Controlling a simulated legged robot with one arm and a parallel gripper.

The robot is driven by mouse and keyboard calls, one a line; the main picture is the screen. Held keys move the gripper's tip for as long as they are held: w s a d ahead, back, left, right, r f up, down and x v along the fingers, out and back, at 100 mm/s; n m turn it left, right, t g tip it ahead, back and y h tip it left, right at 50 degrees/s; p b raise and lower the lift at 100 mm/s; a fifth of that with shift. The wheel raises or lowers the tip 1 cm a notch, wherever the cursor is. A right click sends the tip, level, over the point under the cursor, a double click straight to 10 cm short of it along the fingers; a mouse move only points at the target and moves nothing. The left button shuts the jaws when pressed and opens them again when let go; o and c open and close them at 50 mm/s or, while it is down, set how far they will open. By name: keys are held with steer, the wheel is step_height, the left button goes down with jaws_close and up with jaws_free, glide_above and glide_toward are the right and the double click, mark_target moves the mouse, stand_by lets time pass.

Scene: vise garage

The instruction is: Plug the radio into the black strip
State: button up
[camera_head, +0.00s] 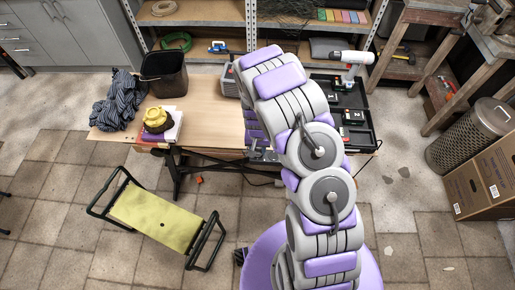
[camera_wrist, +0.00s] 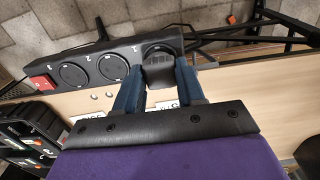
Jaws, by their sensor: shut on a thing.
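The black strip (camera_wrist: 108,66) runs along the wooden table's edge in the wrist view, with a red switch (camera_wrist: 40,82) at its left end and round sockets. My gripper (camera_wrist: 159,82) has its blue fingers closed around a dark plug (camera_wrist: 158,70). The plug is at the rightmost visible socket (camera_wrist: 157,48) and overlaps it; I cannot tell how deep it sits. In the head view a grey boxy thing (camera_head: 230,84), seemingly the radio, stands on the table, partly hidden behind my arm. My arm hides most of the strip and the gripper there.
The wooden table (camera_head: 215,115) holds a black bin (camera_head: 164,74), striped cloth (camera_head: 118,101) and a yellow object (camera_head: 157,119) on books. A black case (camera_head: 348,118) and white drill (camera_head: 351,60) are right of my arm. A yellow-topped stand (camera_head: 158,216) is on the floor in front.

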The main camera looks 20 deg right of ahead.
steer(key=shift+f, duration=0.5)
steer(key=o, duration=1.1)
steer(key=shift+c, duration=0.2)
step_height(320, 180, up, 17)
steer(key=p, duration=0.3)
steer(key=shift+r, duration=0.15)
